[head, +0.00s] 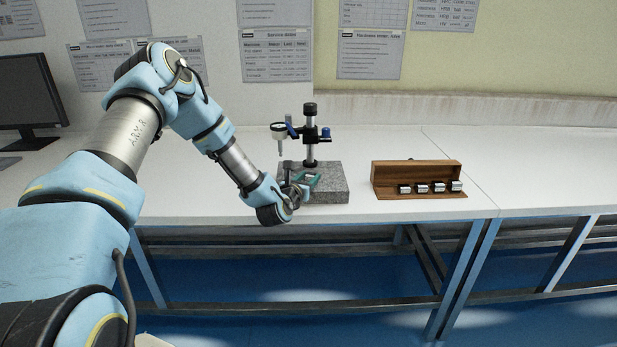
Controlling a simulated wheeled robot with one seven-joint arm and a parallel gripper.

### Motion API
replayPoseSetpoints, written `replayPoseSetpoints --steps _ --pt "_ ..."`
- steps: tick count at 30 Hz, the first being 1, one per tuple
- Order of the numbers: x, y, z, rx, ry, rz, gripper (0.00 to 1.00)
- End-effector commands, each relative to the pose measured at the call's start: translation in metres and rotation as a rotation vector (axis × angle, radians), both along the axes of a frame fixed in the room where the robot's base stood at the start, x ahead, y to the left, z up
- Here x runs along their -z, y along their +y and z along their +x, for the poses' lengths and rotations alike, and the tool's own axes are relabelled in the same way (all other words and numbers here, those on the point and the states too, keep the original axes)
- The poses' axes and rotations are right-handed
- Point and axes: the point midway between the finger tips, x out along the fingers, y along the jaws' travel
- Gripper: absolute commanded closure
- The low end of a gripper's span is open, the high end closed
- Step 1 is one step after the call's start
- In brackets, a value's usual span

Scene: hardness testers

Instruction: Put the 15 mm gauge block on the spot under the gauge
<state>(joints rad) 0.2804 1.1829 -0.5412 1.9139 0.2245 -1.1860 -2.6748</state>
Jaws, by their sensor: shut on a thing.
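The gauge (279,130) hangs from an arm on a black and silver stand post (310,145) above a grey granite base (332,194). My gripper (303,181) is low over the left part of the granite base, in front of the post and slightly right of the gauge's stem. It is shut on a small block, mostly hidden between the fingers, and its size marking cannot be read. A small green patch shows at the fingers. The spot under the gauge is hidden by my gripper and wrist. I cannot tell whether the held block touches the granite.
A wooden rack (416,172) with several small silver and black blocks (438,187) stands right of the granite base. The white bench (540,170) is clear farther right. A dark monitor (28,95) stands at far left. The bench's front edge runs just below the granite base.

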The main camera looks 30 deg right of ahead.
Motion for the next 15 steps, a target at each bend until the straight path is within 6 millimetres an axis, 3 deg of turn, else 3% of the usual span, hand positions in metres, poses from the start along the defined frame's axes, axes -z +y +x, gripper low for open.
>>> replayPoseSetpoints --steps 7,8,15 --pt "0.0043 0.0002 0.0003 -0.001 -0.001 -0.001 1.00" --pt "0.0041 0.0001 0.0001 0.000 0.000 0.000 0.55" --pt "0.0027 0.0001 0.0001 0.000 0.000 0.000 0.28"
